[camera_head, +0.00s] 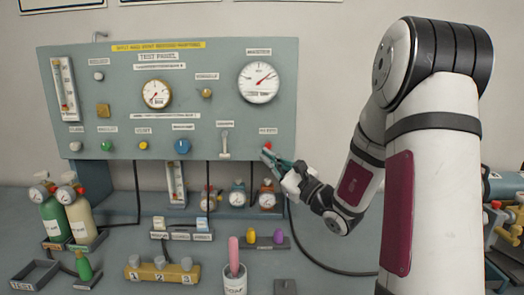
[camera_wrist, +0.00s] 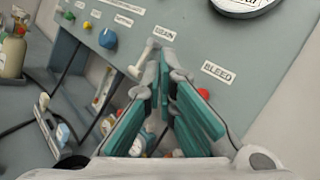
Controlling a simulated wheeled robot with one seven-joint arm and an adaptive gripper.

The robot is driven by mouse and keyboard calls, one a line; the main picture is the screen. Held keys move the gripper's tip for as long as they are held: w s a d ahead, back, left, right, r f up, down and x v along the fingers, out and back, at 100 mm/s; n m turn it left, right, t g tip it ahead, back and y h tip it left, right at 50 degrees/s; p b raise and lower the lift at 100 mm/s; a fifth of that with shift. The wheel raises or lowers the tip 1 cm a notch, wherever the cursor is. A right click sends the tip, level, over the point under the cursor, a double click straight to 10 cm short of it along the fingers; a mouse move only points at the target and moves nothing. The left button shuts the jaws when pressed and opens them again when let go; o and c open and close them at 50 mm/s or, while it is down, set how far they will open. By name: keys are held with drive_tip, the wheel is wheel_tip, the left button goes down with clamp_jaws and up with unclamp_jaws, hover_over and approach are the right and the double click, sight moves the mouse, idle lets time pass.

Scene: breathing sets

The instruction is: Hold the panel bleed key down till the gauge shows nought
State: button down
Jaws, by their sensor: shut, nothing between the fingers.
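The test panel (camera_head: 220,110) stands upright at the back. Its red bleed key (camera_head: 268,146) is at the lower right under a small label. The wrist view shows the BLEED label (camera_wrist: 217,72) and the red key (camera_wrist: 204,93), partly hidden behind my right finger. My gripper (camera_head: 267,153) is shut and empty, its green fingertips close beside the key; I cannot tell whether they touch it. In the wrist view the fingertips (camera_wrist: 164,62) lie left of the key, towards the DRAIN lever (camera_wrist: 146,52). The large gauge (camera_head: 259,83) above has its red needle pointing up and right.
A smaller gauge (camera_head: 156,93) and blue knob (camera_head: 182,146) are on the panel. Below stand small regulators (camera_head: 238,194), a yellow numbered block (camera_head: 161,270) and a cup (camera_head: 235,282). Green and cream cylinders (camera_head: 80,218) stand left. A black cable (camera_head: 325,266) crosses the bench.

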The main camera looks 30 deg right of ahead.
sight(268, 146)
drive_tip(key=shift+d+f+m, duration=0.15)
drive_tip(key=shift+d+m, duration=0.15)
drive_tip(key=shift+d, duration=0.05)
drive_tip(key=shift+w, duration=0.15)
drive_tip(key=w+d+b, duration=0.2)
drive_tip(key=w+d, duration=0.3)
drive_tip(key=w, duration=0.2)
idle(0.3)
drive_tip(key=shift+w, duration=0.15)
idle(1.3)
drive_tip(key=shift+w+d+b, duration=0.15)
drive_tip(key=shift+w+b, duration=0.1)
drive_tip(key=shift+b, duration=0.05)
drive_tip(key=shift+w+d, duration=0.4)
drive_tip(key=shift+w, duration=0.05)
idle(4.3)
